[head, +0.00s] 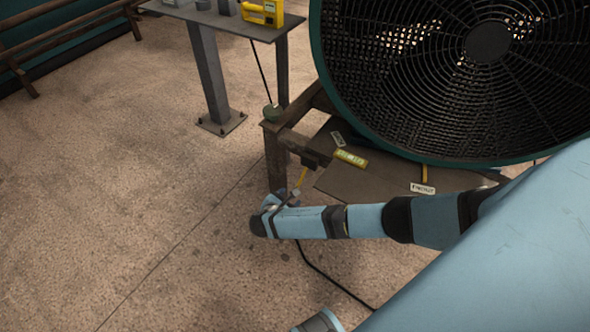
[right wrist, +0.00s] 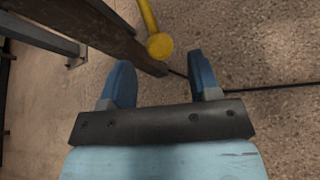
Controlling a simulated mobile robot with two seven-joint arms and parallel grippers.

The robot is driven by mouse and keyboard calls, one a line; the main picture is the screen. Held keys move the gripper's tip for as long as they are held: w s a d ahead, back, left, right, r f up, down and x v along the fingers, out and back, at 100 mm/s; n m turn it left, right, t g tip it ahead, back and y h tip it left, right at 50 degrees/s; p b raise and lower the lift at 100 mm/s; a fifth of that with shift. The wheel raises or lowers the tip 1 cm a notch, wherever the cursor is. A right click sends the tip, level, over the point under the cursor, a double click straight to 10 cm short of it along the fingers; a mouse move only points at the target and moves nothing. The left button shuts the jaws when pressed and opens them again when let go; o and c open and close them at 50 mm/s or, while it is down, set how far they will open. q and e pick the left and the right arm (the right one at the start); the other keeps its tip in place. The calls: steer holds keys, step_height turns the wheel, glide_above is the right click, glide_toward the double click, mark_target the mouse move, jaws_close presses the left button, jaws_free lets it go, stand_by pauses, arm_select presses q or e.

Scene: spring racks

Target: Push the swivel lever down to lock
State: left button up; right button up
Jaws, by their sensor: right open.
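The swivel lever (head: 301,179) is a thin yellow bar that slants down from a dark bracket under the edge of the fan's stand. In the right wrist view the lever (right wrist: 149,17) comes down from the top and ends in a round yellow knob (right wrist: 159,46). My right gripper (right wrist: 161,78) is open with two blue fingers. The knob shows just beyond the gap between the fingertips, and nothing is held. In the head view the right gripper (head: 288,197) is beside the lever's lower end; whether they touch is unclear. My left gripper is not in view.
A large round fan (head: 488,42) with a dark grille stands on the wooden stand (head: 277,165). A black cable (head: 325,274) runs along the floor. A metal table (head: 222,18) with a yellow device (head: 262,12) is at the back.

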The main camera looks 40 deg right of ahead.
steer(key=p+v, duration=0.1)
steer(key=v, duration=0.5)
steer(key=shift+s+a+r, duration=0.1)
steer(key=shift+s+a, duration=0.05)
